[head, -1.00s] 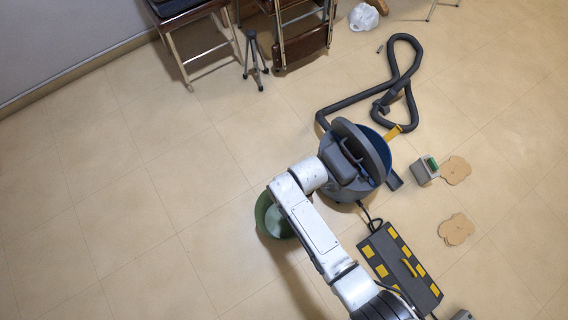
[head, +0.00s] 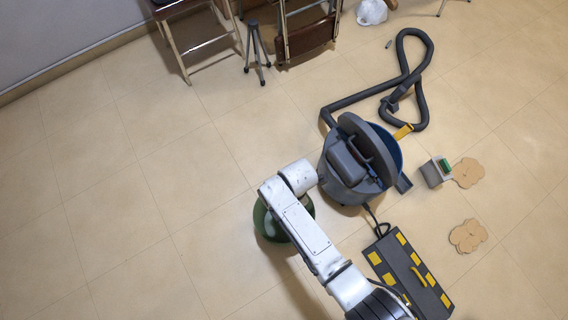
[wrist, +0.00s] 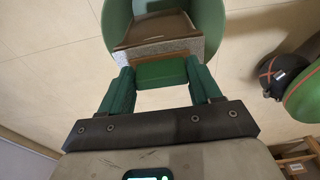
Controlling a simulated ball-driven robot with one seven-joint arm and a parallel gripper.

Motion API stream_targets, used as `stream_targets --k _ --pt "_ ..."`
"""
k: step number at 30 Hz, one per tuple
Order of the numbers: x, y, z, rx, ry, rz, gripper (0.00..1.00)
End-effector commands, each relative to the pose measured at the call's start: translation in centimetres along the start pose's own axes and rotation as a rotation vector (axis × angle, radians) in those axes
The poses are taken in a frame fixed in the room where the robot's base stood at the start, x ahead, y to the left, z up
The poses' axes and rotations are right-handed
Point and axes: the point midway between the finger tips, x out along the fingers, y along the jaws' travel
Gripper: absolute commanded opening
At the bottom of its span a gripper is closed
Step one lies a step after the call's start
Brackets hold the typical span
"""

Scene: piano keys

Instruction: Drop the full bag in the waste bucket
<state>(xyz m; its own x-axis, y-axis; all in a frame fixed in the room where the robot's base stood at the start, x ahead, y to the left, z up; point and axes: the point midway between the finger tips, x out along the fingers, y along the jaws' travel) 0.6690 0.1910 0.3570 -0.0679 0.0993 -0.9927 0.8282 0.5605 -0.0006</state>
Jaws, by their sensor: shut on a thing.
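My gripper (wrist: 162,76) is in the wrist view, its two green fingers shut on a green block-like part. This part seems to belong to the full bag (wrist: 152,30), which shows a speckled grey edge and a brown face just beyond the fingers. The green waste bucket (wrist: 213,20) surrounds the bag in that view; I cannot tell how deep the bag sits or whether it touches the wall. In the head view the bucket (head: 268,221) stands on the floor, partly covered by my white arm. My gripper and the bag are hidden there.
A grey vacuum (head: 340,182) with a hose stands right of the bucket. A dark toolbox (head: 408,275) with yellow patches lies at lower right. A small grey box with a green top (head: 437,171) sits near brown flat pieces (head: 467,236). Floor on the left is clear.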

Motion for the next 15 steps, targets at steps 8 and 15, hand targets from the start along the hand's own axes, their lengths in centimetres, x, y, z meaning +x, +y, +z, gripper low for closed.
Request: stream_targets --k 8,15 --pt "0.33 0.03 0.05 0.000 0.000 0.001 0.12" --pt "0.33 0.03 0.05 0.001 0.000 0.001 0.81"
